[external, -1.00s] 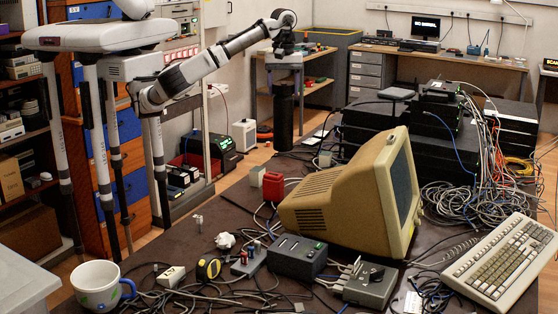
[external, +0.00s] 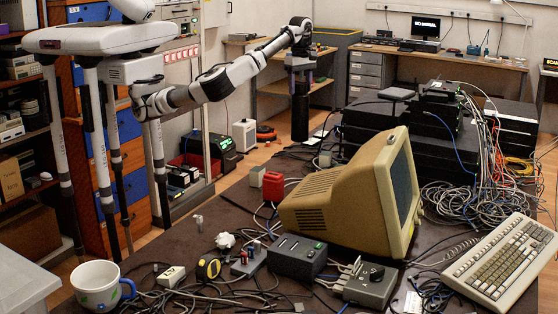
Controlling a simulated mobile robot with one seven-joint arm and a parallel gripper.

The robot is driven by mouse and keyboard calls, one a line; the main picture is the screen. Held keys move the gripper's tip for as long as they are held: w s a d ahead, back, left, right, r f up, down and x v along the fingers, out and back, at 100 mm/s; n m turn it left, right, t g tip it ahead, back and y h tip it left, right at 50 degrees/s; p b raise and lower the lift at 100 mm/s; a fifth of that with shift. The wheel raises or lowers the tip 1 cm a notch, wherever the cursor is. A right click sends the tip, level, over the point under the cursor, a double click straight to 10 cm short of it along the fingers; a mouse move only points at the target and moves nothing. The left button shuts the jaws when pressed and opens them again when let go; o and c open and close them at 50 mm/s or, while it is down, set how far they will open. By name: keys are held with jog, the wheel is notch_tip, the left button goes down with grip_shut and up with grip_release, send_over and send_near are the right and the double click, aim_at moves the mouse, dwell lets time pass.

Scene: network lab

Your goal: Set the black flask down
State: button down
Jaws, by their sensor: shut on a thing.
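The black flask (external: 299,116) is a tall dark cylinder, upright, in the upper middle of the external view. My gripper (external: 299,78) points down and is shut on its top end. The fingers are small in this view. The flask's lower end shows near the far edge of the dark table (external: 165,240). I cannot tell whether its bottom touches anything.
A beige monitor (external: 330,195), a red object (external: 273,187) and black equipment boxes (external: 375,135) stand on the table nearby. Cables lie across much of the tabletop. A wooden bench (external: 322,90) is behind the flask.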

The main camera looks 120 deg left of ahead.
aim_at(299, 128)
notch_tip(299, 128, down, 16)
jog(key=shift+r+p, duration=0.15)
jog(key=shift+p, duration=0.4)
jog(key=shift+c, duration=1.9)
grip_release()
